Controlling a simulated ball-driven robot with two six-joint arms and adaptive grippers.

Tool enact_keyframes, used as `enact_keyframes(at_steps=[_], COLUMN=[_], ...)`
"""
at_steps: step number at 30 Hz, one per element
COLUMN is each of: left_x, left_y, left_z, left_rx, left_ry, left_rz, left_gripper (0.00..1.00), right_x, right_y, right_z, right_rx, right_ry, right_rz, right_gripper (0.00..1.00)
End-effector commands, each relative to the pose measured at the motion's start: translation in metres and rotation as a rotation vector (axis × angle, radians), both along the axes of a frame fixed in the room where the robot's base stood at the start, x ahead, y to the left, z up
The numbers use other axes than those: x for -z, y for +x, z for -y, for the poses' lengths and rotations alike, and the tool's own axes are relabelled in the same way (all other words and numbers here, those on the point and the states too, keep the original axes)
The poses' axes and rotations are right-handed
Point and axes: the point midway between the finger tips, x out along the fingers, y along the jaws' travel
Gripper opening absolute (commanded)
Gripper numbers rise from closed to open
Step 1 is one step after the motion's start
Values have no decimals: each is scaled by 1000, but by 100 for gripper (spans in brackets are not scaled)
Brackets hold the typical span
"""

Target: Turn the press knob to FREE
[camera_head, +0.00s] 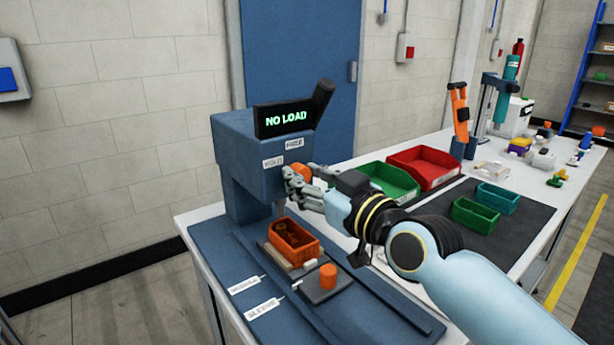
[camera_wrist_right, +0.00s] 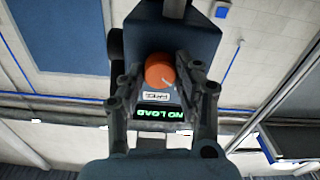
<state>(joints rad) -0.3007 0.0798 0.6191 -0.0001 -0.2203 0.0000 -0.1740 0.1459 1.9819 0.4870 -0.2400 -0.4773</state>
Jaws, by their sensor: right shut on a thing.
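The press (camera_head: 245,150) is a blue block with a display reading NO LOAD. Its round orange knob (camera_head: 304,172) is on the front face, partly hidden by my right gripper (camera_head: 297,180). A white label that looks like FREE (camera_head: 294,143) sits above the knob, and another label (camera_head: 273,161) is at its left. In the right wrist view the knob (camera_wrist_right: 160,71) lies between the fingers of my right gripper (camera_wrist_right: 160,82), which is shut on it. A pale line on the knob points to the lower right there. My left gripper is not in view.
An orange tray (camera_head: 310,253) with something inside and an orange cylinder (camera_head: 328,271) stand on the fixture below the press. A green bin (camera_head: 395,187) and a red bin (camera_head: 425,182) stand behind my right arm. Small green trays (camera_head: 476,217) lie on the dark mat.

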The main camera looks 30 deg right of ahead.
Motion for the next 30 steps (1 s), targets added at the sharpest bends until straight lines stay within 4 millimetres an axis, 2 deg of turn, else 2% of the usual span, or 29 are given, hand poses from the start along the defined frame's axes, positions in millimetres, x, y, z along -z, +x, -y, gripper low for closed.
enact_keyframes(at_steps=[21,30], left_x=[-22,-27], left_y=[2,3], left_z=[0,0], left_rx=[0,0], left_ry=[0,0], left_rz=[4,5], left_gripper=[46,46], right_x=[-1,-1], right_y=[0,0], right_z=[1,1], right_rx=[0,0], right_ry=[632,830], right_rz=[-89,-116], right_gripper=[0,0])
